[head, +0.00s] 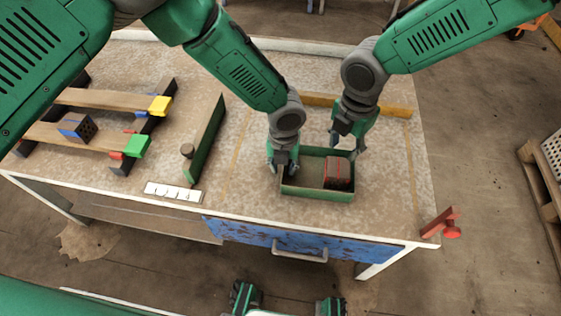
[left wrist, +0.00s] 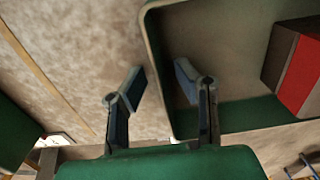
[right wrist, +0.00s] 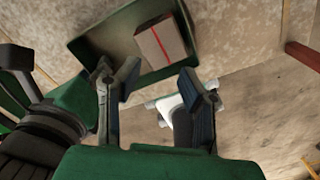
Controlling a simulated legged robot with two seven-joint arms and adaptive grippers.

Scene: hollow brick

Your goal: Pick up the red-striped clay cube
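The red-striped clay cube (head: 338,173) sits in the right part of a green tray (head: 317,193) on the table. It also shows at the right edge of the left wrist view (left wrist: 297,70) and near the top of the right wrist view (right wrist: 162,46). My left gripper (head: 283,167) is open at the tray's left wall, its fingers (left wrist: 160,80) on either side of that wall. Neither gripper touches the cube.
A green upright panel (head: 206,138) stands left of the tray. A red handle (head: 440,222) is at the table's right corner.

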